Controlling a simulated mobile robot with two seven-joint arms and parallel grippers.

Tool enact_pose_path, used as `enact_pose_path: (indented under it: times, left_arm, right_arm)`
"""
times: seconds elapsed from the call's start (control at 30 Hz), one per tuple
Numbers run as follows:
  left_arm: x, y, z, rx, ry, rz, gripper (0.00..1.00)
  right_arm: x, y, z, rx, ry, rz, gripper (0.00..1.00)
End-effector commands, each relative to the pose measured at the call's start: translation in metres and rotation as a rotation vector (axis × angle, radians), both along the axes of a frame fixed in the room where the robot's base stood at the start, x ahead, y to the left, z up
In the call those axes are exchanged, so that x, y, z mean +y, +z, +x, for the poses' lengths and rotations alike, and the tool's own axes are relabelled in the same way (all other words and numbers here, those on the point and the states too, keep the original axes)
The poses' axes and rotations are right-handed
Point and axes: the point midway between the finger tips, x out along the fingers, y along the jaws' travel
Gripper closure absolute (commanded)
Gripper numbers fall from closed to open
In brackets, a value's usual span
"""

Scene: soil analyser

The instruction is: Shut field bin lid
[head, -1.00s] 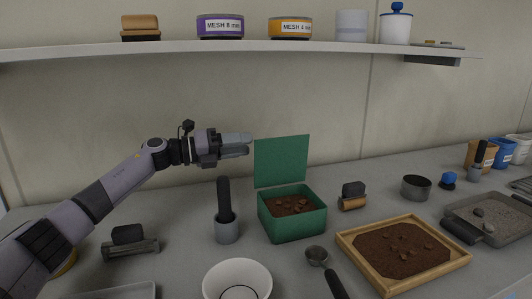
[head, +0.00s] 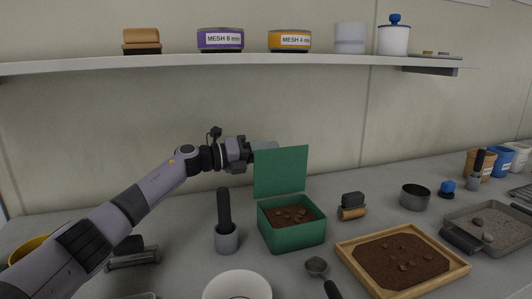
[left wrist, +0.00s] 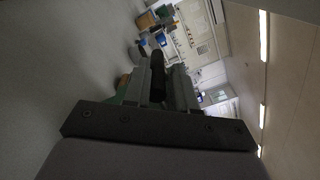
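The green field bin (head: 292,234) stands on the bench with dark soil and clods inside. Its lid (head: 281,172) stands up, open, along the bin's back edge. My left gripper (head: 265,147) is at the upper left of the lid, and its fingertips are partly hidden behind the lid. In the left wrist view the two fingers (left wrist: 162,88) show close together with a dark strip between them, so their state is unclear. A bit of green (left wrist: 121,94) shows left of the fingers there. My right gripper is out of view.
A scoop (head: 318,268) and a wooden soil tray (head: 400,257) lie in front and to the right. A brush (head: 352,206) is right of the bin. A shelf (head: 240,60) runs above.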

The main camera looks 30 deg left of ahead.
Motion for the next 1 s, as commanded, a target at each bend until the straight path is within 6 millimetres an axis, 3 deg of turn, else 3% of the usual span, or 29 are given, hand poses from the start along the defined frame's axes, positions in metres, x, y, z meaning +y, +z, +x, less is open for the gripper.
enact_pose_path:
  times: [0.4, 1.0]
  left_arm:
    - [-0.003, -0.003, -0.003, -0.02, 0.0, 0.035, 1.0]
    - [-0.038, -0.002, -0.033, -0.281, -0.001, 0.346, 1.0]
  right_arm:
    - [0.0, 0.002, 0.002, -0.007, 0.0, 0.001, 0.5]
    - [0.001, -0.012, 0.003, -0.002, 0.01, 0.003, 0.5]
